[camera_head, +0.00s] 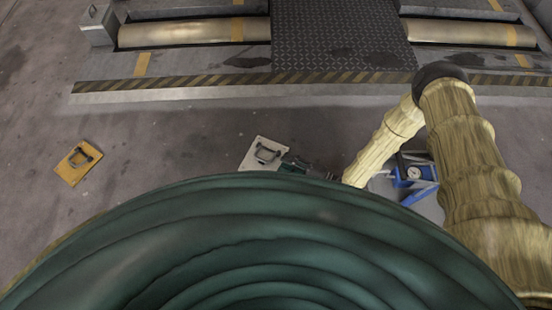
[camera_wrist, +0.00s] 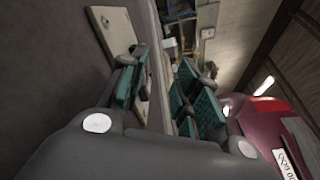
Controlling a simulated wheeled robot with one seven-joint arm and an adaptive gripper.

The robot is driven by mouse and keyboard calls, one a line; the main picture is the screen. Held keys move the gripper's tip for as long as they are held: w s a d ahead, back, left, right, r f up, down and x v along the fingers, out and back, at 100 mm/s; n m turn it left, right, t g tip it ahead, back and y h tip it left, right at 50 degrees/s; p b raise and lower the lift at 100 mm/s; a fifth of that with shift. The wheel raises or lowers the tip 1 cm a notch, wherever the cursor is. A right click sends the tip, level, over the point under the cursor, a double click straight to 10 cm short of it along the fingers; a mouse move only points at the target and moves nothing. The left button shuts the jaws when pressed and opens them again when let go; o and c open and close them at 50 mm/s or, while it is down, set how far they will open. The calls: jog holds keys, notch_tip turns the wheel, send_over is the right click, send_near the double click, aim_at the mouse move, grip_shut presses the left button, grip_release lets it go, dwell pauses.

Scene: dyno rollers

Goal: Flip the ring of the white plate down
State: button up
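The white plate (camera_head: 250,152) lies on the floor in the head view, left of my gripper. Its dark ring (camera_head: 268,153) shows on top; whether it stands up or lies flat is hard to tell. My gripper (camera_head: 296,165) is just right of the plate, partly hidden behind the green rounded shape in front. In the wrist view my gripper (camera_wrist: 163,75) has its two teal-padded fingers apart, with a gap between them. The pale plate (camera_wrist: 112,24) is beyond the left finger, which covers part of it. I cannot make out the ring clearly there, or any contact.
A yellow plate (camera_head: 75,168) with a dark handle lies at the left. A blue device with a gauge (camera_head: 413,174) stands right of my forearm. The rollers (camera_head: 195,32) and striped edge (camera_head: 230,80) lie behind. The floor between the two plates is clear.

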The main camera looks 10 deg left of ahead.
jog(key=shift+s+d, duration=0.25)
jog(key=shift+d, duration=1.05)
